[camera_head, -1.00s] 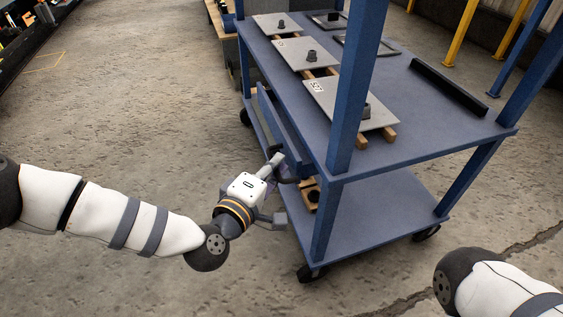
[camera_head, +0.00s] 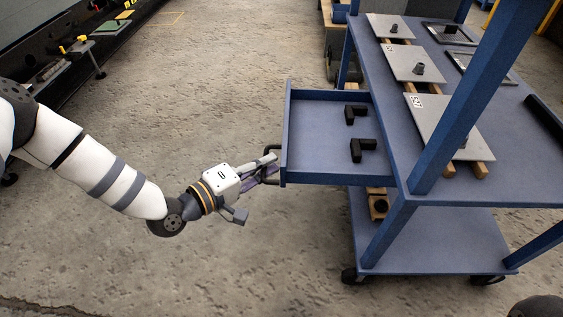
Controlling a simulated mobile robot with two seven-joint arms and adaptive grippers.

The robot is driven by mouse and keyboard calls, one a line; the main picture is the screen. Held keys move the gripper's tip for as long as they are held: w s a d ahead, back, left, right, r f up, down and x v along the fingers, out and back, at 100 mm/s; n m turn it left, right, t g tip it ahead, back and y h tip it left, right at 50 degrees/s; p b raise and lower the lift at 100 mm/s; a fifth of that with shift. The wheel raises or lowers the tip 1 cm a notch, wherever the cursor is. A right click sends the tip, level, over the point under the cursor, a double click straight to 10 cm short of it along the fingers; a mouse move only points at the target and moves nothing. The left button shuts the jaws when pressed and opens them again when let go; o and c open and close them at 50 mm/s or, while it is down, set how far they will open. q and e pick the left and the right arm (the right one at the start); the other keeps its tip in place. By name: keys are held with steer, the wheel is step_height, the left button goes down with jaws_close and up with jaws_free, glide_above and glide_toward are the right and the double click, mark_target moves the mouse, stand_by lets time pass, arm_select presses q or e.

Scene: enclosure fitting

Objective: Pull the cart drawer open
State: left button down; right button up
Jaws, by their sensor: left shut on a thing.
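The blue cart (camera_head: 470,190) stands at the right. Its drawer (camera_head: 318,135) sticks out to the left from under the top shelf, with its inside in plain view. Two black angled pieces (camera_head: 362,149) lie in the drawer. My left gripper (camera_head: 268,170) is at the drawer's dark handle (camera_head: 272,150) on the drawer's left front and is shut on it. The fingers partly hide the handle. My right gripper is out of view; only a dark part of that arm shows at the bottom right.
Grey plates (camera_head: 412,62) with black knobs lie on wooden strips on the cart's top. Blue posts rise from the cart's corners. A small wooden block (camera_head: 378,206) sits on the lower shelf.

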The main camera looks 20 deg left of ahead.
arm_select(q)
steer(key=shift+s+a, duration=0.1)
steer(key=shift+a, duration=0.15)
steer(key=c, duration=1.7)
jaws_free()
steer(key=v, duration=1.2)
